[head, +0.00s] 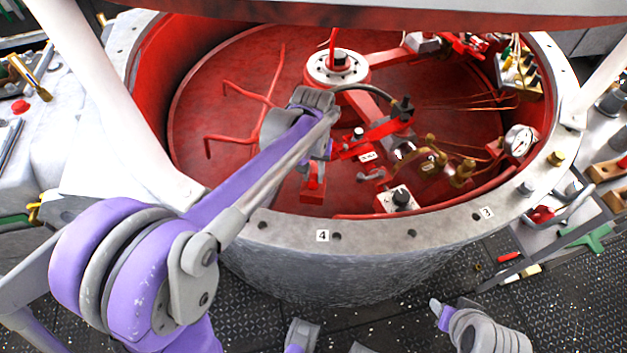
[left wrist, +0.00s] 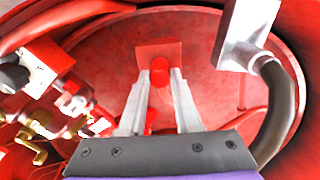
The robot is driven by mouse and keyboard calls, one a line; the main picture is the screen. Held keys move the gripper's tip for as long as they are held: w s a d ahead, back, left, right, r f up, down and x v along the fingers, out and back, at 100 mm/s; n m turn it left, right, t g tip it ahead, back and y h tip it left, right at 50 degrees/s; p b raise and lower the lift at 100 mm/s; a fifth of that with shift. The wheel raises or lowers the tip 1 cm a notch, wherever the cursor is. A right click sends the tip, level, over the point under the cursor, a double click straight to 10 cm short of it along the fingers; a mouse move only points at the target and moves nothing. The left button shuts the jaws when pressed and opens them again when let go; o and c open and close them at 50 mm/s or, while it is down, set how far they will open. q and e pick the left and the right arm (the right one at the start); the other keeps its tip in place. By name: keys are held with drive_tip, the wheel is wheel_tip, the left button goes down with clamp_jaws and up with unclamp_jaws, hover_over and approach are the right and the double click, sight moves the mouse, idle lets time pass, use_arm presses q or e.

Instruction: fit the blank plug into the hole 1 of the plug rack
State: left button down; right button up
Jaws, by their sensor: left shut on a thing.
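My left gripper (left wrist: 160,82) is shut on a small red cylinder (left wrist: 160,70), which I take for the blank plug, held between the fingertips. In the head view my purple left arm reaches into the red tub, and its wrist hides the fingers. A red block with a flat square face (left wrist: 172,49) lies beyond the fingertips in the left wrist view; I cannot tell whether the plug touches it. A red block (head: 313,184) also shows below the wrist in the head view. I cannot make out which part is the plug rack or where hole 1 is.
The tub's grey rim (head: 290,226) carries bolt holes and number labels. Right of my wrist stand a red labelled part (head: 367,156), brass valves (head: 430,160) and a black-knobbed block (head: 397,199). A central hub (head: 338,66) stands behind. The left floor has bent red rods (head: 235,139).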

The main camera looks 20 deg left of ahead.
use_arm(q)
drive_tip(key=shift+r, duration=0.15)
drive_tip(key=shift+r+p, duration=1.6)
drive_tip(key=shift+r, duration=0.5)
idle(0.7)
